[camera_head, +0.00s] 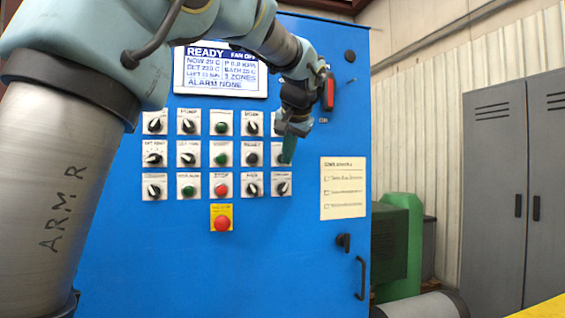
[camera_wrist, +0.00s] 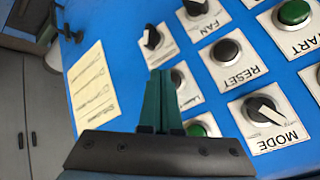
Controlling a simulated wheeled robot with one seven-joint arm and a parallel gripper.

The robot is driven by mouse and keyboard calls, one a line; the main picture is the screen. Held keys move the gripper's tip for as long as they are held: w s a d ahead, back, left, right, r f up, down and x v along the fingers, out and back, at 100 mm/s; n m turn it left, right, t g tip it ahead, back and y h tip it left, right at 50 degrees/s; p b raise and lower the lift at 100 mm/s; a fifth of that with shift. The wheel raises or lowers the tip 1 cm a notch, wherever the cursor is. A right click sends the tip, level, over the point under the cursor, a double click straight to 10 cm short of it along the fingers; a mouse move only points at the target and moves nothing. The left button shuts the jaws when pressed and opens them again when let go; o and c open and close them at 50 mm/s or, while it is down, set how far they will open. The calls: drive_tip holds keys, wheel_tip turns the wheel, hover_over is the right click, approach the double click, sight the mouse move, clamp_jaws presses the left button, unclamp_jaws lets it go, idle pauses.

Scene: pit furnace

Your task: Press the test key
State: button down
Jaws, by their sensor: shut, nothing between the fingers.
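The blue control panel (camera_head: 130,255) carries rows of labelled keys and knobs. My gripper (camera_head: 286,158) has its two dark green fingers together with nothing between them, over the right-hand column, second row. In the wrist view, the fingertips (camera_wrist: 158,75) cover part of a dark round key (camera_wrist: 178,78) beside the black RESET key (camera_wrist: 227,50). Its label is hidden, so I cannot read whether it is the test key. I cannot tell whether the tips touch it. No TEST label is readable in either view.
Close by are the FAN knob (camera_wrist: 195,5), MODE knob (camera_wrist: 265,110) and a green button (camera_wrist: 197,130). A red emergency button (camera_head: 222,223) sits lower on the panel. The screen (camera_head: 221,70) reads READY, ALARM NONE. A paper notice (camera_head: 343,188) hangs at right; grey lockers (camera_head: 500,190) stand beyond.

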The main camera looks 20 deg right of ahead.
drive_tip(key=s+b, duration=0.2)
drive_tip(key=s, duration=0.1)
drive_tip(key=s+b, duration=0.1)
drive_tip(key=s, duration=0.1)
drive_tip(key=shift+a, duration=0.3)
idle(0.9)
